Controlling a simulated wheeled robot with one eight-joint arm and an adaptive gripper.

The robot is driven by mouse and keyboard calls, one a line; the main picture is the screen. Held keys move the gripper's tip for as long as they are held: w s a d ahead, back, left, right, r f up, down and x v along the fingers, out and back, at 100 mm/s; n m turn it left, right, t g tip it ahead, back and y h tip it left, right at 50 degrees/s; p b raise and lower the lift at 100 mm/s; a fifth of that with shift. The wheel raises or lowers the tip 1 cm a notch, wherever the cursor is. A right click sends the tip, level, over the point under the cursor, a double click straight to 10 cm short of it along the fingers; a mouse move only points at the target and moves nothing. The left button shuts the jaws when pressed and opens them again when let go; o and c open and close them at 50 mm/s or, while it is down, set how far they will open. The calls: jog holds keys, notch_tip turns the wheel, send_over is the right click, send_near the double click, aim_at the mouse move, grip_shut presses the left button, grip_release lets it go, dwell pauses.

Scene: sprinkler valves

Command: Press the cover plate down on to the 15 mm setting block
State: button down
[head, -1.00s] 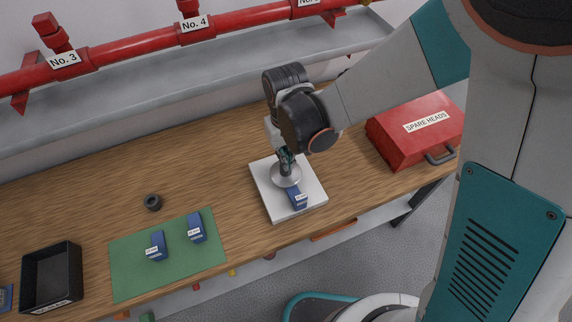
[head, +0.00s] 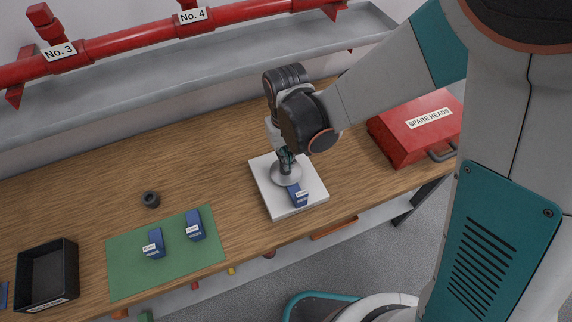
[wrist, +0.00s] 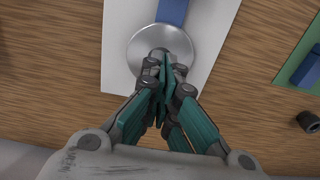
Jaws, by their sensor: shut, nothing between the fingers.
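The cover plate (head: 285,174) is a round grey metal disc above a white board (head: 318,191) on the bench. It also shows in the wrist view (wrist: 182,45). A blue setting block (head: 300,197) with a white label lies on the board, its near part sticking out from the disc's edge; its label is too small to read. My gripper (head: 286,159) points down at the middle of the disc, fingers together and empty. In the wrist view my gripper (wrist: 160,92) hides the near part of the disc. Contact between fingertips and disc is hard to tell.
A green mat (head: 130,274) with two blue blocks (head: 153,245) (head: 195,226) lies left of the board. A red SPARE HEADS case (head: 415,130) stands right. Red pipe (head: 120,38) runs behind.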

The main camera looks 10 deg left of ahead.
jog(key=shift+r+p, duration=1.7)
jog(key=shift+r, duration=0.85)
